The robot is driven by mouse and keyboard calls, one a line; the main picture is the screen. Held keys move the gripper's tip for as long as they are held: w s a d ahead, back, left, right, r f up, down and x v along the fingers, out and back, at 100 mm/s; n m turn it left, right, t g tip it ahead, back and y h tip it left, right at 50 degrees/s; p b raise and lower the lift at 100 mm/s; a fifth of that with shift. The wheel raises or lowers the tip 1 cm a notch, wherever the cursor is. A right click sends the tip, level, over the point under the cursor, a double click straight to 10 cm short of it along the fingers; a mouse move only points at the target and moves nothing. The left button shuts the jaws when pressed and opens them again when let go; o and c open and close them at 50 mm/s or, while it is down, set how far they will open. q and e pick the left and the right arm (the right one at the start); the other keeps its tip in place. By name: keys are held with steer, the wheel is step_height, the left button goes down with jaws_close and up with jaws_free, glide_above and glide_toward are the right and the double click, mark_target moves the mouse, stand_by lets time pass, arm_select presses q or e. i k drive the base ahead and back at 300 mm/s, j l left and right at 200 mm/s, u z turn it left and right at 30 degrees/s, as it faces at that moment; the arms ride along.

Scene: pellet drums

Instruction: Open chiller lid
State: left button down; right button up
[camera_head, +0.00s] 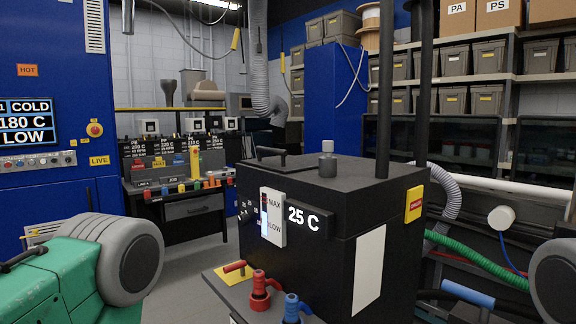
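The chiller (375,275) is a black box in the centre foreground, with a lit "25 C" display (303,218) and a MAX/LOW level gauge (272,217) on its front. Its black lid (300,178) lies flat on top and looks shut. A dark bar handle (275,155) stands at the lid's back left. A grey cylindrical cap (327,160) stands upright on the top. Neither of my grippers shows in the head view.
Red (260,290) and blue (292,307) valves stand at the chiller's front base. Two dark vertical pipes (384,90) rise behind its right side. A green hose (475,258) runs at right. Shelves with grey bins (455,60) stand behind. Grey floor is open at left.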

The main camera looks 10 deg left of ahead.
mark_target(283, 163)
steer(key=z, duration=0.45)
steer(key=i+j+z, duration=0.25)
steer(key=j, duration=0.15)
steer(key=j+z, duration=0.3)
steer(key=i+j+z, duration=0.1)
steer(key=j+z, duration=0.15)
steer(key=j, duration=0.3)
